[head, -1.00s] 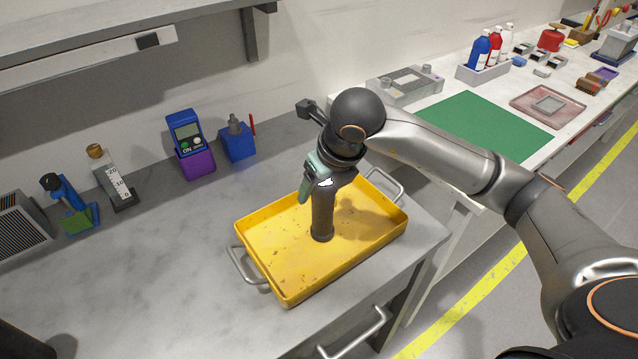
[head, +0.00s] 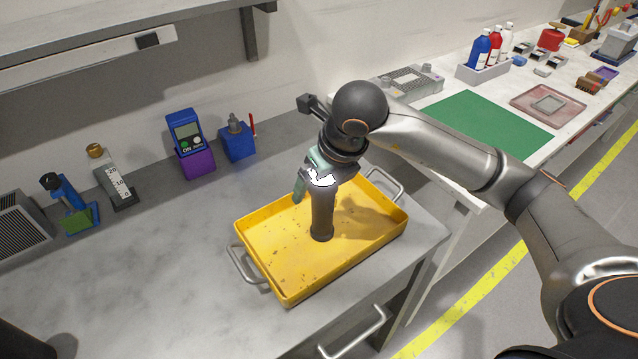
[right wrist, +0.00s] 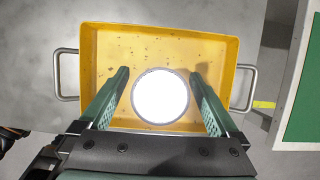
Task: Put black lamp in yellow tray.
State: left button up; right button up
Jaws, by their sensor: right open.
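The black lamp (head: 322,215) stands upright inside the yellow tray (head: 275,283), on its floor. In the right wrist view the lamp shows from above as a bright white disc (right wrist: 160,96), inside the tray (right wrist: 100,45). My right gripper (head: 311,187) is open at the lamp's upper end. In the right wrist view its two green fingers stand on either side of the lamp, with a gap visible at each side. The upper part of the lamp is partly hidden by the gripper in the head view. My left gripper is not in view.
A blue meter in a purple stand (head: 195,150) and a blue holder (head: 237,140) stand at the back of the grey bench. A gauge block (head: 113,180) and a blue stand (head: 72,205) are further left.

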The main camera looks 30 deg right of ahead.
jog(key=v, duration=1.1)
